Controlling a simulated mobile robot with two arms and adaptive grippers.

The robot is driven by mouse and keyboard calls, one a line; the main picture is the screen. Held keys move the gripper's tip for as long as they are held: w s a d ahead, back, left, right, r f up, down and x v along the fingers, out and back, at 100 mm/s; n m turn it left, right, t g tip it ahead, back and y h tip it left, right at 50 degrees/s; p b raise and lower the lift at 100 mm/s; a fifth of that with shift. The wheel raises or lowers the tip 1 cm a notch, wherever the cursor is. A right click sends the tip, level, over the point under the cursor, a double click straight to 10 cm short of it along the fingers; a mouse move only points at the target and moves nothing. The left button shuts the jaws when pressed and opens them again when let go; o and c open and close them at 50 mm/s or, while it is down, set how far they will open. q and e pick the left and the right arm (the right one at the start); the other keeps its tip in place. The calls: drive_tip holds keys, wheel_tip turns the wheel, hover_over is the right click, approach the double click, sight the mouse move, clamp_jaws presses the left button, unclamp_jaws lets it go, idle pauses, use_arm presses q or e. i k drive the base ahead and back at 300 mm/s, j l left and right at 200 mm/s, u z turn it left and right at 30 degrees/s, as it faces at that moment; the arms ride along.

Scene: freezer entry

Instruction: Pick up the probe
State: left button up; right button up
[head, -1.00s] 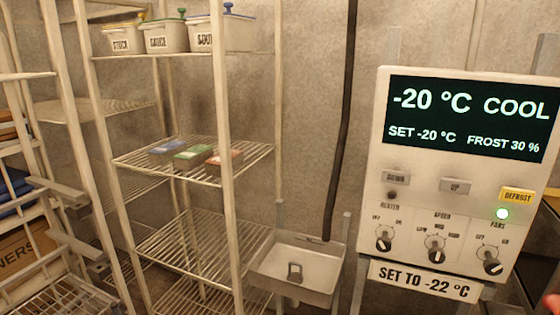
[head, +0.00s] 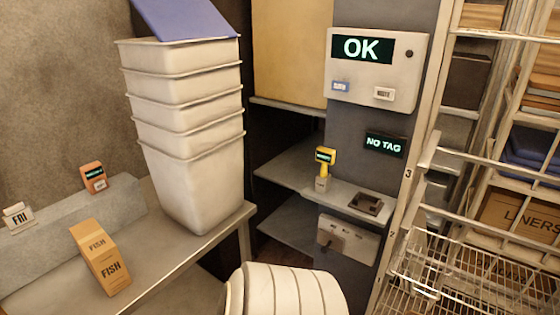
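A yellow handheld device with a small lit display (head: 325,157) stands upright in a small pale holder (head: 322,184) on the grey shelf beside the dark column. It may be the probe; no label names it. An orange device with a lit display (head: 93,177) stands on the raised ledge at the left, and I cannot tell its use. Neither of my grippers shows in the head view.
Stacked white tubs (head: 190,130) and a FISH carton (head: 101,258) stand on the metal table (head: 165,262). A panel reading OK (head: 375,75) and a NO TAG display (head: 385,144) are on the column. A wire rack (head: 440,255) is at the right.

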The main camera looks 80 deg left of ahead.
sight(327, 156)
drive_tip(key=u, duration=4.05)
drive_tip(key=z, duration=1.65)
drive_tip(key=i+l, duration=0.2)
drive_tip(key=l, duration=0.25)
drive_tip(key=i+l, duration=0.2)
drive_tip(key=l, duration=0.2)
drive_tip(key=i+l+z, duration=0.1)
drive_tip(key=l, duration=0.35)
drive_tip(key=i+l, duration=0.25)
drive_tip(key=l, duration=0.15)
drive_tip(key=i+l+z, duration=0.1)
drive_tip(key=i+l, duration=0.15)
drive_tip(key=l, duration=0.2)
